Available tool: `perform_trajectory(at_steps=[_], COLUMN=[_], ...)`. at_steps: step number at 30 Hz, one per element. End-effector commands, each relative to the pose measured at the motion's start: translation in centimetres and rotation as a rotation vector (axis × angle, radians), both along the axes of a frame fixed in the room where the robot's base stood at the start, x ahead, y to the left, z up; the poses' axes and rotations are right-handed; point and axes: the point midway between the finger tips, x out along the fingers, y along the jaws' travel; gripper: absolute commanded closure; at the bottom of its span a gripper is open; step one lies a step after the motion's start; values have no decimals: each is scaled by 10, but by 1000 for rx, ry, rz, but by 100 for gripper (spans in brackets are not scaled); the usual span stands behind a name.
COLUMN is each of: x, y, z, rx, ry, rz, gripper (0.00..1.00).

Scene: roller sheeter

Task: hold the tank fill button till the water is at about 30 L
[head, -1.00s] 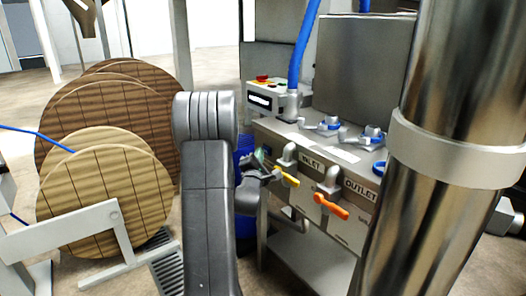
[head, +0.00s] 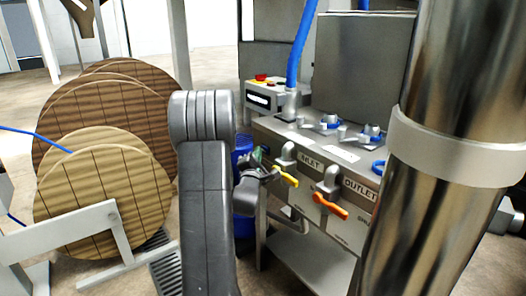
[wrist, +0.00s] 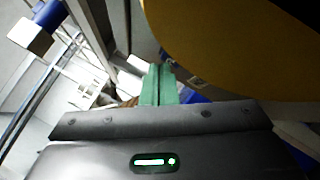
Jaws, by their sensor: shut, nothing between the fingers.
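My gripper (head: 262,168) is in front of the steel cabinet (head: 268,131), close to the yellow INLET valve handle (head: 288,179). Whether they touch I cannot tell. Its green fingers (wrist: 158,84) are together and empty in the wrist view. A large yellow surface (wrist: 235,45) fills the upper right of that view, very near the camera. A grey control box (head: 262,95) with a dark display and small red and yellow buttons (head: 262,77) sits on the cabinet, above and behind my gripper. I cannot tell which button is tank fill. The water level cannot be read.
An orange OUTLET handle (head: 330,206) sticks out right of the yellow one. A blue drum (head: 243,226) stands left of the cabinet, partly hidden by my arm. Wooden reels (head: 105,190) fill the left.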

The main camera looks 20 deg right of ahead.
Motion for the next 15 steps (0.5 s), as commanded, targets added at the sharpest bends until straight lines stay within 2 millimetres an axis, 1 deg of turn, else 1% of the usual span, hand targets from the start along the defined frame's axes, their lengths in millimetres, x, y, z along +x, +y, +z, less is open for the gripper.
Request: perform_trajectory(at_steps=[1, 4, 15], x=[-3, -5, -17], y=[-4, 3, 40], z=[-2, -2, -2], rx=[7, 7, 4], ry=[0, 1, 2], rz=[-10, -10, -5], gripper=[100, 100, 100])
